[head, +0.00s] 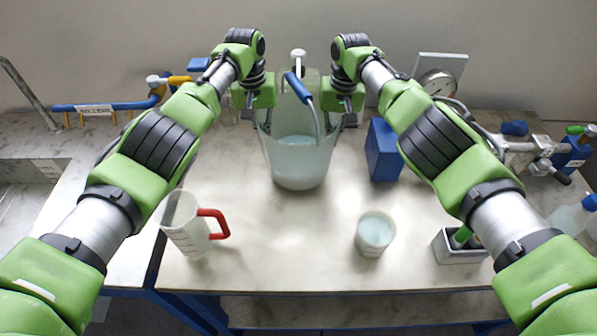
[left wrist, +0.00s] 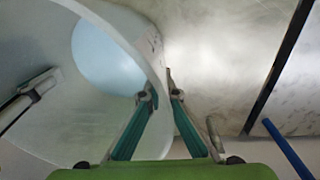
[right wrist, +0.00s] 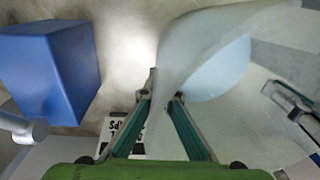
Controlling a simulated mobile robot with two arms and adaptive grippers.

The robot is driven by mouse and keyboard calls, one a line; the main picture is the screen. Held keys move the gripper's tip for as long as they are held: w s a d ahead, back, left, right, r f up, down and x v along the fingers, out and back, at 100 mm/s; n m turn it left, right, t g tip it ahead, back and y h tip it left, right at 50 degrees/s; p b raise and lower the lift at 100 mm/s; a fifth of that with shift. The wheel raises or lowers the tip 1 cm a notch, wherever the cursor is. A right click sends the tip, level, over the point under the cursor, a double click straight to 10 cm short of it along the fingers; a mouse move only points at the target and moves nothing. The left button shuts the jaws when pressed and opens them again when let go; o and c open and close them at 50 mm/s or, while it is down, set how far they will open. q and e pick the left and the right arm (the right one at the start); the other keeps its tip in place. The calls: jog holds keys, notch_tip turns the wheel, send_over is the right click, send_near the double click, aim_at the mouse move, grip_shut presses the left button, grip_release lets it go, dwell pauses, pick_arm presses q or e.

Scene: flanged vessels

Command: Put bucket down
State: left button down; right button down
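A translucent white bucket (head: 300,172) with a blue handle grip (head: 298,88) is upright over the middle of the table, with pale blue liquid inside. My left gripper (head: 263,118) is at the left side of its rim. In the left wrist view its fingers straddle the bucket wall (left wrist: 55,115), one inside and one outside. My right gripper (head: 346,116) is at the right side. The right wrist view shows its fingers closed around the wall (right wrist: 225,120). I cannot tell whether the bucket's base touches the table.
On the table (head: 270,245), a blue block (head: 383,150) stands close right of the bucket. A red-handled jug (head: 187,225) stands front left, a small beaker (head: 375,233) front right. A grey holder (head: 459,246) sits at the right front. The front middle is clear.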

pick_arm(q)
jog(key=shift+a+f+b, duration=0.1)
jog(key=shift+f+b, duration=0.5)
jog(key=shift+f, duration=0.05)
pick_arm(e)
jog(key=shift+d+f, duration=0.1)
jog(key=shift+f, duration=0.6)
pick_arm(q)
jog(key=c, duration=2.3)
grip_release()
jog(key=shift+s+r, duration=0.1)
pick_arm(e)
jog(key=c, duration=2.3)
grip_release()
jog(key=shift+s+r, duration=0.1)
jog(key=shift+r, duration=0.05)
pick_arm(q)
jog(key=shift+r, duration=0.1)
jog(key=shift+r, duration=0.25)
pick_arm(e)
jog(key=shift+r, duration=0.2)
pick_arm(q)
jog(key=r, duration=1.1)
jog(key=shift+a+r, duration=0.15)
jog(key=shift+a, duration=0.25)
pick_arm(e)
jog(key=r, duration=1.1)
jog(key=shift+d+r, duration=0.35)
